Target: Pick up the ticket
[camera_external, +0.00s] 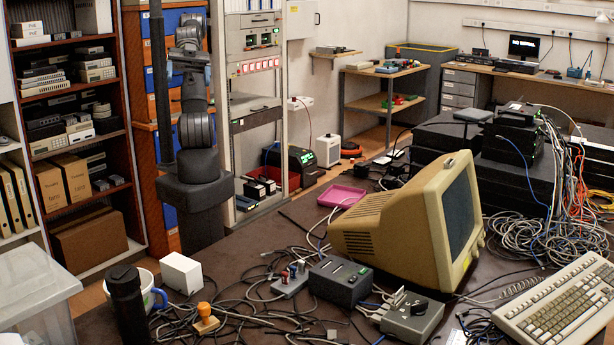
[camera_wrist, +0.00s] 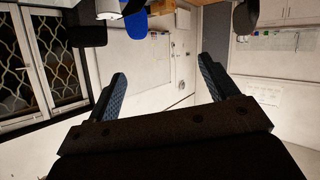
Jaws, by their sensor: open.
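I cannot pick out the ticket with certainty in either view. A small white paper-like piece (camera_external: 456,338) lies at the front edge of the external view, between a grey box and the keyboard, partly cut off by the frame. It may be the ticket. My gripper (camera_wrist: 163,80) shows in the wrist view with its two blue-grey fingers wide apart and nothing between them. It faces the room's walls, not the table. In the external view my arm stands upright at the left, well away from the white piece.
A beige monitor (camera_external: 410,222) stands mid-table, with a keyboard (camera_external: 562,303) at the right. Loose cables (camera_external: 240,318) cover much of the front. A dark bottle (camera_external: 128,305), mug (camera_external: 155,298), white box (camera_external: 181,272), stamp (camera_external: 206,320) and pink tray (camera_external: 341,196) also stand there.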

